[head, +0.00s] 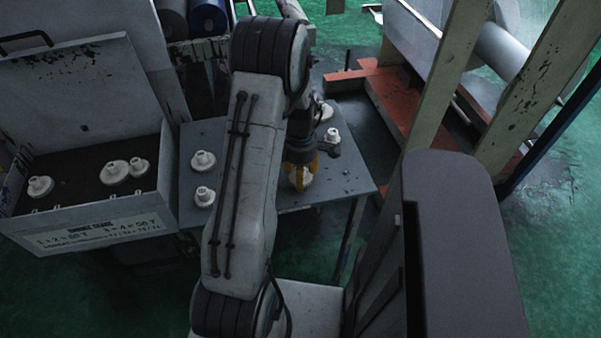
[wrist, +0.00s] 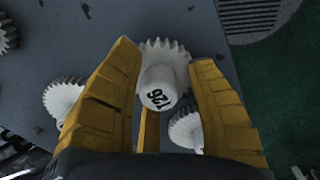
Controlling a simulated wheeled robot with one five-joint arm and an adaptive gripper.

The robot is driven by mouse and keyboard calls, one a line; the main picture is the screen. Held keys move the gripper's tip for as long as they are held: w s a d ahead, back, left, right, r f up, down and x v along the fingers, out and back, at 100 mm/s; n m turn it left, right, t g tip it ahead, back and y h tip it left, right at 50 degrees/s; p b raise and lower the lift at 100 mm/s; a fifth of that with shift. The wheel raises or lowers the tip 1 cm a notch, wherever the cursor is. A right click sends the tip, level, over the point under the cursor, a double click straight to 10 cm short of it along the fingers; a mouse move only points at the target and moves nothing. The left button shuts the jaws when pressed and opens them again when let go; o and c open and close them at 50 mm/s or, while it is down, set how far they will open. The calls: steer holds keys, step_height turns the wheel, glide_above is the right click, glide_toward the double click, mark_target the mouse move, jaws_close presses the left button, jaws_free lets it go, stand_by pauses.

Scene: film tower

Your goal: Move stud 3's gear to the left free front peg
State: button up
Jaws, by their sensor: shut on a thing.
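My gripper (head: 300,172) is over the front right of a grey table plate (head: 345,181), its yellow fingers around a white gear (head: 299,181). In the wrist view my gripper (wrist: 164,62) is shut on this gear (wrist: 163,52), whose hub carries dark digits. Two white toothed gears lie close by in the wrist view, one left (wrist: 62,96) and one right (wrist: 187,130). In the head view, white gears stand at the plate's left, one behind (head: 203,160) and one in front (head: 203,196). Another (head: 332,136) is behind my gripper. Stud numbers and free pegs cannot be made out.
An open grey case (head: 84,221) with a lettered front label stands left of the plate and holds several white gears, one at its left (head: 41,186). A red metal frame (head: 397,110) and upright posts (head: 445,75) stand right. My arm hides the plate's middle.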

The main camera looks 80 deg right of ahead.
steer(key=shift+f+b, duration=0.6)
steer(key=shift+f, duration=0.15)
stand_by(0.3)
steer(key=o, duration=1.2)
steer(key=shift+r, duration=0.15)
step_height(320, 180, up, 12)
steer(key=shift+f, duration=0.1)
